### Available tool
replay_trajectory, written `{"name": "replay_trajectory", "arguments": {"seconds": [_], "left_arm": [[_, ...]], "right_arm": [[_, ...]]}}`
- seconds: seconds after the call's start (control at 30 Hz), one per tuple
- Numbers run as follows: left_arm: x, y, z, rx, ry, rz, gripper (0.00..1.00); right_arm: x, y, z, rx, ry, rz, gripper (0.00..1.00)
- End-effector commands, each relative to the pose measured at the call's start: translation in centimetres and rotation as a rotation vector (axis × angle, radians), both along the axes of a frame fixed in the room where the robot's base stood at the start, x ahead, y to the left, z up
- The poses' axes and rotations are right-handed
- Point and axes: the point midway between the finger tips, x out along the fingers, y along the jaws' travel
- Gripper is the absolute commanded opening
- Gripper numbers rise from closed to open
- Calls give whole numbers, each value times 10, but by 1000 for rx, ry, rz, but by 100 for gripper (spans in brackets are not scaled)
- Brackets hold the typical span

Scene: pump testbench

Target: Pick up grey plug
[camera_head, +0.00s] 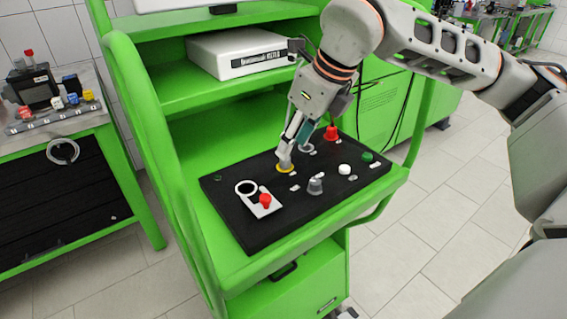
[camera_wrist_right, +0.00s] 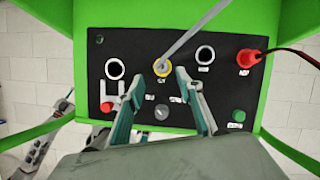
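The grey plug (camera_wrist_right: 162,68) sits in a yellow-ringed socket on the black panel, with a grey cable running up to the right in the wrist view. The yellow ring also shows in the head view (camera_head: 285,169), where the gripper largely hides the plug. My right gripper (camera_wrist_right: 159,73) is open, its teal-sided fingers on either side of the plug with visible gaps. In the head view my right gripper (camera_head: 286,152) points down at the yellow-ringed socket. My left gripper is out of the head view; what seems to be it (camera_wrist_right: 66,104) shows small at the wrist view's left.
The black panel (camera_head: 290,218) lies on a green bench. A red plug (camera_head: 331,133) with a cable, a grey knob (camera_head: 315,187), a white button (camera_head: 344,169) and a red button (camera_head: 265,201) surround the gripper. A white box (camera_head: 240,52) stands on the shelf behind.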

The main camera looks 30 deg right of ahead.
Motion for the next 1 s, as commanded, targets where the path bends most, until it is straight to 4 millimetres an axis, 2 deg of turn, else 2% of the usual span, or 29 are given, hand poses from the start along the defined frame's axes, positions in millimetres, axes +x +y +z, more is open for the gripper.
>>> {"name": "replay_trajectory", "arguments": {"seconds": [0.33, 0.63, 0.67, 0.7, 0.8, 1.0], "left_arm": [[7, 2, 1, 4, -12, 2, 40], [8, 3, 2, 7, -14, 2, 40], [8, 3, 2, 7, -14, 2, 40], [8, 3, 2, 7, -14, 2, 40], [8, 3, 2, 7, -14, 2, 40], [8, 3, 2, 6, -15, 2, 40]], "right_arm": [[20, 4, -42, 1, 3, 1, 36], [22, 5, -46, 0, 0, 1, 36], [22, 5, -46, 0, 0, 1, 34], [22, 5, -46, 0, 0, 1, 23], [22, 5, -46, 0, 0, 1, 1], [22, 5, -46, 0, 0, 1, 1]]}}
